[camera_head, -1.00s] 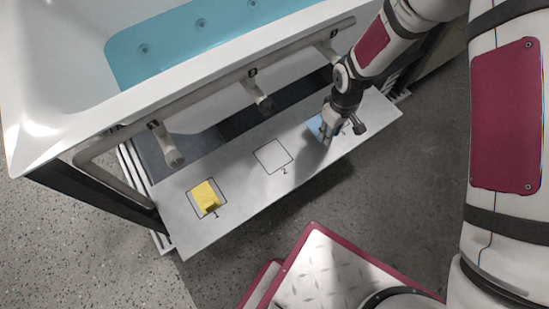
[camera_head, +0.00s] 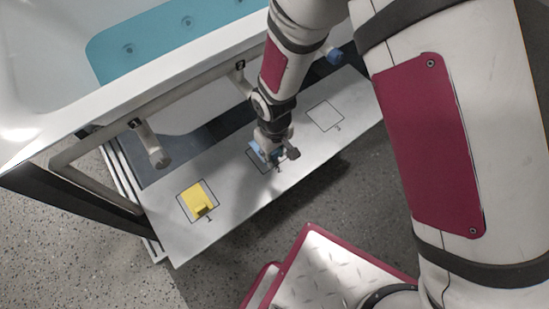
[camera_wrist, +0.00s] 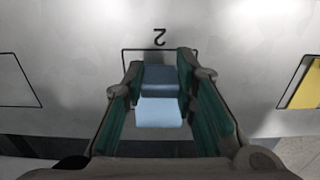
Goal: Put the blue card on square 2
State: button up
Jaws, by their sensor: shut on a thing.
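My gripper (camera_head: 268,153) is over square 2 (camera_head: 280,168), the middle outline on the white board. It is shut on the blue card (camera_head: 256,147), which shows partly behind the fingers. In the wrist view the blue card (camera_wrist: 160,112) sits between the two green-padded fingers of my gripper (camera_wrist: 159,80). The far edge of square 2 (camera_wrist: 150,50) and its upside-down number show just beyond the card. The card and fingers hide most of the square. I cannot tell whether the card touches the board.
A yellow card (camera_head: 195,199) lies on square 1 at the left of the white board (camera_head: 232,190). Square 3 (camera_head: 325,116) at the right is empty. A bathtub shell (camera_head: 70,125) with a frame and pipe fittings rises behind the board.

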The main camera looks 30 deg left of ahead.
jog(key=shift+f+b, duration=0.55)
jog(key=shift+f, duration=0.95)
jog(key=shift+f, duration=0.2)
jog(key=o, duration=0.9)
jog(key=shift+o, duration=0.2)
jog(key=shift+r, duration=0.15)
notch_tip(320, 180, up, 12)
jog(key=p, duration=0.4)
